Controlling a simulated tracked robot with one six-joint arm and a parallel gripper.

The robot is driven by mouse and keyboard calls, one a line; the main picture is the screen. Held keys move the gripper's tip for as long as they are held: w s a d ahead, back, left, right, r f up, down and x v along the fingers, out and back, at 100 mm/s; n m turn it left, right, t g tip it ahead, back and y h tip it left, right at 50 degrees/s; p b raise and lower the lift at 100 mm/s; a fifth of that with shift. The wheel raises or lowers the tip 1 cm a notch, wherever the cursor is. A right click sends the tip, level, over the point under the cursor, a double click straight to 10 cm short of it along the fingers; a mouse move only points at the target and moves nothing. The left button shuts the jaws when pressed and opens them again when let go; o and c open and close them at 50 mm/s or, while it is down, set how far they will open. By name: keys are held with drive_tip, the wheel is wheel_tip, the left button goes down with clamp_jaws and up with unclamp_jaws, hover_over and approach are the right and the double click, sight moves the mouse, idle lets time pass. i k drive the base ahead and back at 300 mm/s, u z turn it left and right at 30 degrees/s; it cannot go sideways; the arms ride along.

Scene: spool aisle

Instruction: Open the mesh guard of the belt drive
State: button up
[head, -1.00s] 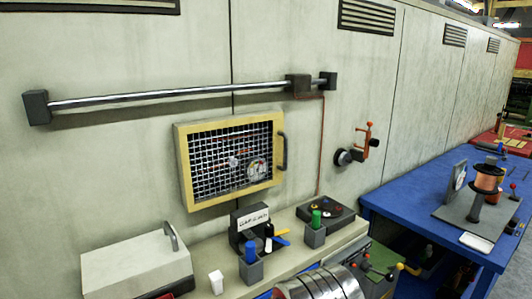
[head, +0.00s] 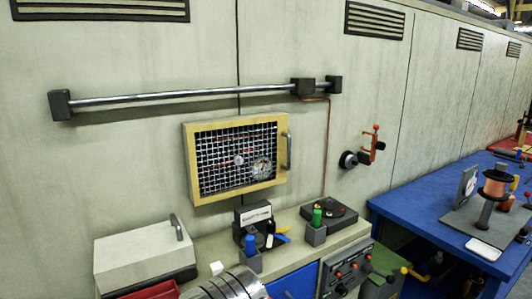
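The mesh guard (head: 187,170) is a yellow frame around a wire grid on the pale wall. It looks shut. Its dark upright handle (head: 288,151) is on the right side of the frame. Behind the grid, parts of the belt drive (head: 262,168) show, including a pale round piece; the mesh hides the detail. A banded metallic cylinder, perhaps part of my arm, shows at the bottom edge. My gripper's fingers are not in view.
A rail (head: 180,97) runs along the wall above the guard. Below, a shelf holds a grey lidded box (head: 145,262), a black holder (head: 253,222), blue and green-topped items and a dark dial unit (head: 329,212). A blue bench (head: 430,205) stands at right. An orange-handled crank (head: 372,150) juts from the wall.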

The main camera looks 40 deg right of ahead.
sight(284, 140)
drive_tip(key=u, duration=1.3)
drive_tip(key=k, duration=0.95)
drive_tip(key=z, duration=1.4)
drive_tip(key=i, duration=0.7)
drive_tip(key=z, duration=0.1)
